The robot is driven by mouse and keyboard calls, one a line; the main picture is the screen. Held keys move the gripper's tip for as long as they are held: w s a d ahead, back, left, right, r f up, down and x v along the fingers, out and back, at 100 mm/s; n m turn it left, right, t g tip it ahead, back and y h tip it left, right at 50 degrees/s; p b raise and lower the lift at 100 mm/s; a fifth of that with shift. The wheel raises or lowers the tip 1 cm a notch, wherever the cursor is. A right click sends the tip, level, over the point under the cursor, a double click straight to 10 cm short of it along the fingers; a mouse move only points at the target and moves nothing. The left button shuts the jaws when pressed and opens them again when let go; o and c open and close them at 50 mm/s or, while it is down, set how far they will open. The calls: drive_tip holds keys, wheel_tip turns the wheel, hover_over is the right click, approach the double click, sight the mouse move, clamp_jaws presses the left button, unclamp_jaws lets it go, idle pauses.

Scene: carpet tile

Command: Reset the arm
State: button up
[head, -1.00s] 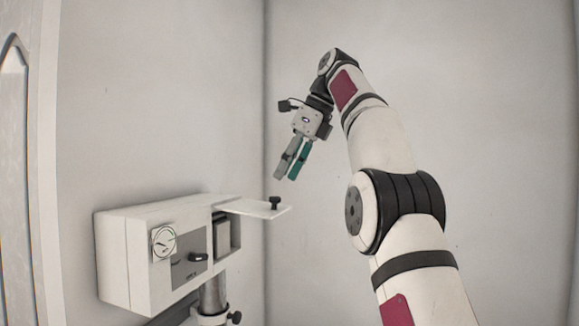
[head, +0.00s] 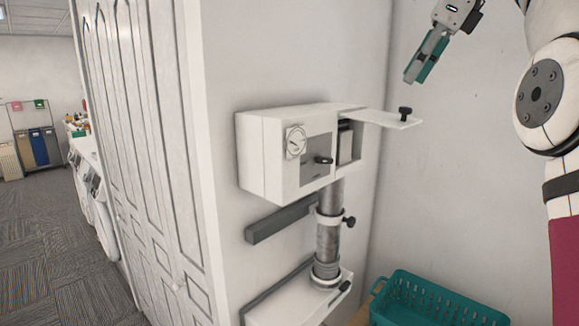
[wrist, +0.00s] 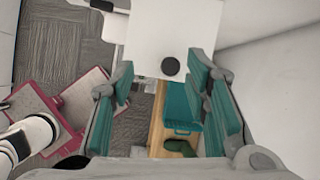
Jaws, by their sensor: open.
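My gripper (head: 428,56) hangs at the upper right of the head view, pointing down, with grey and teal fingers. It is apart from the wall-mounted white box (head: 270,160). In the wrist view my gripper (wrist: 165,100) is open, its fingers spread wide with nothing held between them. The box's flat white door (head: 378,118) stands swung out, with a black knob (head: 405,113) on it. In the wrist view the door (wrist: 165,35) and its knob (wrist: 170,67) show beyond the fingertips. Part of my arm is cut off at the right of the head view.
A metal pipe (head: 328,240) runs down from the box to a lower white unit (head: 290,303). A teal basket (head: 435,302) stands low at the right. White panelled doors (head: 150,130) are left of the box. Carpet (head: 45,240) lies open at the far left.

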drive_tip(key=s+a+f+n+h+b, duration=0.1)
drive_tip(key=s+a+f+n, duration=0.3)
drive_tip(key=s+n, duration=0.2)
drive_tip(key=s+a+f+n+h, duration=0.1)
drive_tip(key=s+a+f+n, duration=0.25)
drive_tip(key=s+n, duration=0.25)
drive_tip(key=s+f+n+t+h, duration=0.1)
drive_tip(key=s+f+n, duration=1.1)
drive_tip(key=s+f, duration=0.5)
wheel_tip(320, 180, down, 5)
drive_tip(key=shift+s+a+r+n+h+b, duration=0.1)
drive_tip(key=shift+s+a+n+h+b, duration=0.15)
drive_tip(key=shift+a+n+h+b, duration=0.2)
